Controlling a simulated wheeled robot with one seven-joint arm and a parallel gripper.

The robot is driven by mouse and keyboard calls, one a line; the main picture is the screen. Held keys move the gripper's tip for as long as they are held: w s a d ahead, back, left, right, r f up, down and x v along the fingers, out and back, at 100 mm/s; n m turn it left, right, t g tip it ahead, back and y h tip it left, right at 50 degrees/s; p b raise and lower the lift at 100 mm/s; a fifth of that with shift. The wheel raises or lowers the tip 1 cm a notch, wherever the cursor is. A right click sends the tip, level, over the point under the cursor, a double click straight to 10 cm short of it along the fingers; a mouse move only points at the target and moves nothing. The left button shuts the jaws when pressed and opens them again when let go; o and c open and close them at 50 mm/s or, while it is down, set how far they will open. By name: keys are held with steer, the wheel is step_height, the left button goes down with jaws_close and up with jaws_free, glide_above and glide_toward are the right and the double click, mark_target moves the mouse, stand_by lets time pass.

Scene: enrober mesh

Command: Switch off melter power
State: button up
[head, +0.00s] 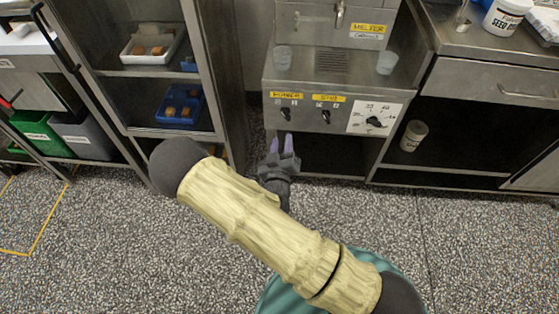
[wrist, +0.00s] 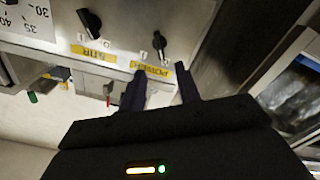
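The melter (head: 350,70) is a steel machine with a front panel of black knobs. Its power knob (head: 286,114) sits at the panel's left, under a yellow POWER label (head: 286,96). The power knob also shows in the wrist view (wrist: 159,42), upside down, with the label (wrist: 158,71) nearer my fingers. My gripper (head: 282,143) is just below the power knob in the head view, fingers pointing to the panel. In the wrist view its dark fingers (wrist: 160,85) are apart with nothing between them. They appear clear of the knob; exact distance is hard to tell.
A second knob (head: 326,117) under another yellow label is right of the power knob, then a dial (head: 374,121) with a number scale. Two clear cups (head: 386,63) stand on the melter's ledge. A shelf rack (head: 160,90) with trays stands left. Speckled floor lies open in front.

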steer(key=s, duration=0.7)
steer(key=shift+p, duration=0.35)
steer(key=shift+a, duration=0.1)
steer(key=w+d+m+g+h, duration=0.2)
steer(key=w+d+m+g, duration=0.1)
steer(key=d+m+g, duration=0.4)
steer(key=s+d+r+n+g+y, duration=0.1)
steer(key=s+d+r+g+y, duration=0.2)
steer(key=s+d+r+g, duration=0.75)
step_height(320, 180, up, 36)
steer(key=s+t+p, duration=0.2)
steer(key=p, duration=3)
steer(key=shift+d+f, duration=0.25)
steer(key=shift+d, duration=0.15)
